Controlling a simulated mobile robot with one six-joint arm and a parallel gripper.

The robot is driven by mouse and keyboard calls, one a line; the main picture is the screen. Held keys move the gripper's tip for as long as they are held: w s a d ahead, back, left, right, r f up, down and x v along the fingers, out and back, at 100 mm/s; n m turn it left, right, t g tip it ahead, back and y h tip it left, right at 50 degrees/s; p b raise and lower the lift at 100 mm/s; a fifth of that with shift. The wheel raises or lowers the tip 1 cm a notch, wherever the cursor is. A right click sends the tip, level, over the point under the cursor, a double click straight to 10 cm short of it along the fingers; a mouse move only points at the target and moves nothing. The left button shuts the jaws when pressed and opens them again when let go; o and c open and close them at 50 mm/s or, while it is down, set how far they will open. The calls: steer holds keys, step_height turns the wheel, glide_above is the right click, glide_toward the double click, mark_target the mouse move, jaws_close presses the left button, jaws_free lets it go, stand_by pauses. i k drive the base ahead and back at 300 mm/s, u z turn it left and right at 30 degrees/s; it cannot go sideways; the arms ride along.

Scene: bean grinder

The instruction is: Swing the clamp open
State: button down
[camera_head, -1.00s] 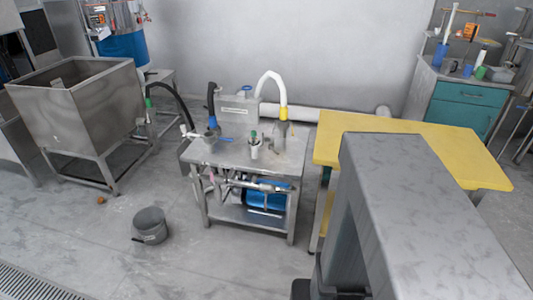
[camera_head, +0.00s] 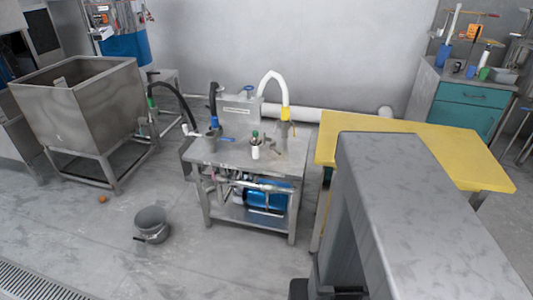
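A steel bench (camera_head: 225,153) stands in the middle of the head view and carries the grinding machine (camera_head: 238,115), a grey box with hoses. A white hose with a yellow collar (camera_head: 285,112) and a dark hose with a blue part (camera_head: 213,103) come down onto the bench top. A small white bottle-like part with a green top (camera_head: 255,147) stands near the bench's front. I cannot make out which part is the clamp at this size, nor whether it is open or closed. My gripper is not in view.
A yellow table (camera_head: 400,135) stands right of the bench, partly behind a large grey part of my own body. A steel hopper (camera_head: 80,105) stands at the left. A grey bucket (camera_head: 151,225) is on the floor. A teal cabinet (camera_head: 462,107) is at the back right.

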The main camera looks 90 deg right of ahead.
mark_target(274, 145)
steer(key=u, duration=0.6)
steer(key=k, duration=1.4)
steer(key=z, duration=0.6)
steer(key=i, duration=1)
